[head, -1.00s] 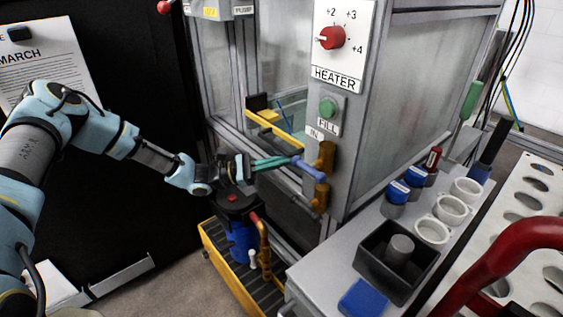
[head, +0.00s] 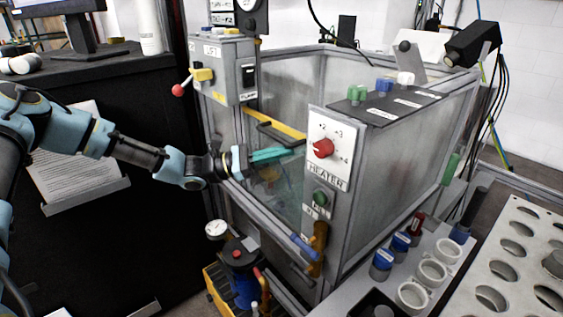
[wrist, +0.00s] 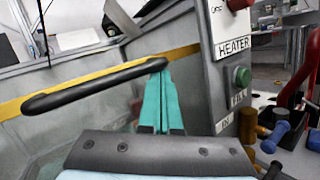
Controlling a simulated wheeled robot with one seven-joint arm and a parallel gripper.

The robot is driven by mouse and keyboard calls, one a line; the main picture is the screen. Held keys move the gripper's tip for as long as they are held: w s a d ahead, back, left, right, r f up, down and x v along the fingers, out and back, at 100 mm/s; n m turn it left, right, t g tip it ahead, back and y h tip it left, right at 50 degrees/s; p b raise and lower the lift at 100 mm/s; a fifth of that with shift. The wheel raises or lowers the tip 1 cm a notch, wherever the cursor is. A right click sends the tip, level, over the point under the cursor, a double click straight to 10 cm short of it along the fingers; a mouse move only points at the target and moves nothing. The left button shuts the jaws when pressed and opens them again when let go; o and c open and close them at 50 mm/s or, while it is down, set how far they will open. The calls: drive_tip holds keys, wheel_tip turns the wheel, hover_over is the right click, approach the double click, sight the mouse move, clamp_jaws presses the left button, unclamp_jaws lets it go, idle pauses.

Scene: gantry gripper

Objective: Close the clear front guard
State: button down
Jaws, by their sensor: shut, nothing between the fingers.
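The clear front guard has a yellow top strip (head: 290,130) and a black bar handle (head: 272,137). It spans the tank's front, left of the heater panel. In the wrist view, the black handle (wrist: 95,86) lies along the yellow strip (wrist: 200,50). My gripper (head: 290,153) is at the front of the tank, with its teal fingers pointing right, just below the handle in the picture. In the wrist view, my gripper's fingertips (wrist: 164,75) are together and overlap the handle's right end. I cannot tell if they touch it. Nothing is held.
The heater panel with a red knob (head: 323,148) and green button (head: 320,198) stands right of the guard. A blue lever (head: 303,246) is below it. A lift box with a red-ended lever (head: 178,90) stands at left. A bench with bottles and a white rack (head: 520,240) is right.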

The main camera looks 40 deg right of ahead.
drive_tip(key=shift+r+p, duration=0.4)
drive_tip(key=shift+r, duration=0.85)
drive_tip(key=w+a+f+b, duration=0.5)
drive_tip(key=w+a+f, duration=0.1)
drive_tip(key=w+a, duration=0.1)
drive_tip(key=shift+f, duration=0.15)
